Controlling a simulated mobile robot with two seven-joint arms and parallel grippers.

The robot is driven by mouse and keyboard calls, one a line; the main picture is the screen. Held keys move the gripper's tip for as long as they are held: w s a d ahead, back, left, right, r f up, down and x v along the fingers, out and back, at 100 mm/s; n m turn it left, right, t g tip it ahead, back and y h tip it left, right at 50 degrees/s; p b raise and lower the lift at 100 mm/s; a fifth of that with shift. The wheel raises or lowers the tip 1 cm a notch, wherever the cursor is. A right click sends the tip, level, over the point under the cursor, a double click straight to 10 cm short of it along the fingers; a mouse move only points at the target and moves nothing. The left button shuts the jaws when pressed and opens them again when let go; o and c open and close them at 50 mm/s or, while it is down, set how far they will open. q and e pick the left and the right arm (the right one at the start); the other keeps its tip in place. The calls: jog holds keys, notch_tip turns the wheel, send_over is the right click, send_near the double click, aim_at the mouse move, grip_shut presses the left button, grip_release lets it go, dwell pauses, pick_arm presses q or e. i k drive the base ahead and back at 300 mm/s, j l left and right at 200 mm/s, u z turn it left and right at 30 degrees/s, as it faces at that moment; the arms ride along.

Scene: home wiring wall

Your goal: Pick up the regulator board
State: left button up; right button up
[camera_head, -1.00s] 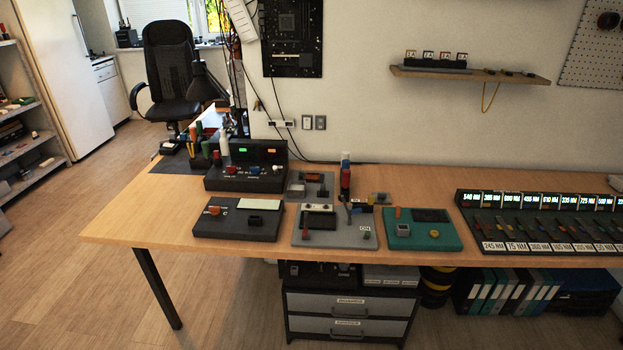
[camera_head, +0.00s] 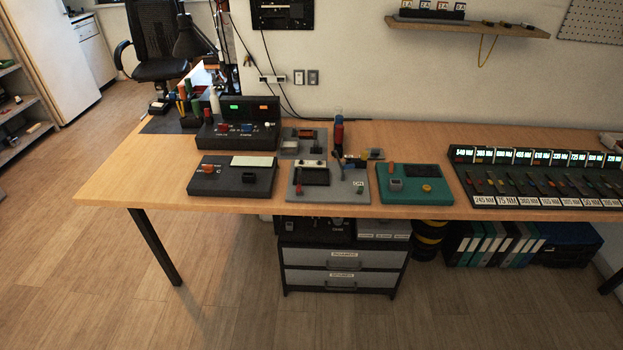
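Several boards lie on the wooden table, and I cannot tell for certain which is the regulator board. A teal board (camera_head: 425,196) lies right of centre with an orange part, a grey block, a yellow knob and a dark panel on it. A grey board (camera_head: 308,197) marked "ON" lies to its left. A dark board (camera_head: 212,184) with an orange knob and a pale panel lies further left. A smaller grey board (camera_head: 290,149) lies behind the middle one. Neither of my grippers shows.
A dark console (camera_head: 235,137) with green and orange displays stands at the back left. A long rack (camera_head: 500,200) with lit number labels is at the right. A red and blue upright item (camera_head: 338,133) stands behind the boards. Bare table (camera_head: 130,170) lies at the left.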

aim_at(302, 134)
jog(key=j+z, duration=0.15)
jog(key=z, duration=0.2)
jog(key=i+j+z, duration=0.1)
jog(key=z, duration=0.3)
jog(key=j+z, duration=0.75)
jog(key=j, duration=0.45)
jog(key=k+j, duration=0.1)
jog(key=j, duration=0.35)
jog(key=j+z, duration=0.1)
jog(key=j, duration=0.4)
jog(key=k, duration=0.05)
